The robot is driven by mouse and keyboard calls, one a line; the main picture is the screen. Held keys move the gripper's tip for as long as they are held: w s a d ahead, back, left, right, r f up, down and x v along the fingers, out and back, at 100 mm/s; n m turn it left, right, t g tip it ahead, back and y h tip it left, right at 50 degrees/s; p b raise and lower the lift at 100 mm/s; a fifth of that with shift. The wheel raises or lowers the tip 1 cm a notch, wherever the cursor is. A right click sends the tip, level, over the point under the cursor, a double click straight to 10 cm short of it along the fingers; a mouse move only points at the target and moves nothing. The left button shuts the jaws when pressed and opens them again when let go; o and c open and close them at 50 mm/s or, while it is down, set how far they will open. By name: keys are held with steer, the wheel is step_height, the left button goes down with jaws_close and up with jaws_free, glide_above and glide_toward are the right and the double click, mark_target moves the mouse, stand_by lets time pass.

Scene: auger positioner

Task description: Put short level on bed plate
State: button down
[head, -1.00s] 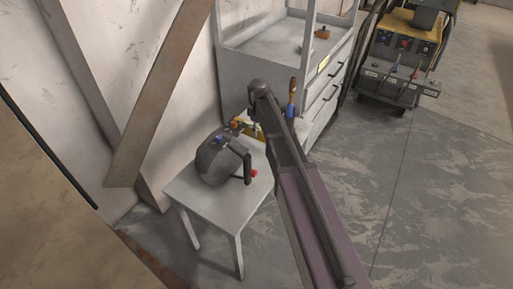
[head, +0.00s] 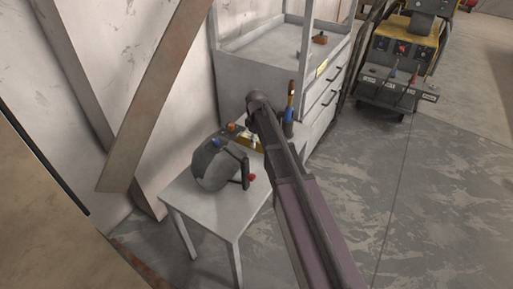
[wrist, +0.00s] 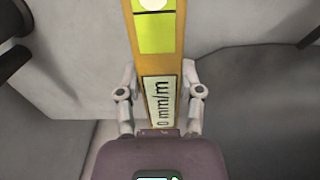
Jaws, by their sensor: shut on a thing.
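The short level (wrist: 157,55) is a yellow bar with a greenish vial window and a white "mm/m" label in the wrist view. My gripper (wrist: 159,85) has its two fingers on either side of the level and is shut on it. In the head view, a small yellow patch (head: 251,144), likely the level, shows over the white table beside my arm. My arm hides most of my gripper there. I cannot make out the bed plate with certainty in either view.
A white table (head: 207,222) carries a dark rounded device (head: 214,165) with blue and red knobs and a black handle. A blue-handled tool (head: 289,122) stands behind my arm. A grey drawer cabinet (head: 257,88) stands behind, and a yellow-black machine (head: 400,60) at back right. Floor at right is clear.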

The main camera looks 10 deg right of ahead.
steer(key=shift+f+b, duration=1.5)
steer(key=shift+f, duration=0.2)
steer(key=shift+f, duration=0.15)
steer(key=shift+c, duration=1.3)
jaws_free()
steer(key=shift+r, duration=0.2)
step_height(320, 180, up, 12)
steer(key=p, duration=1.2)
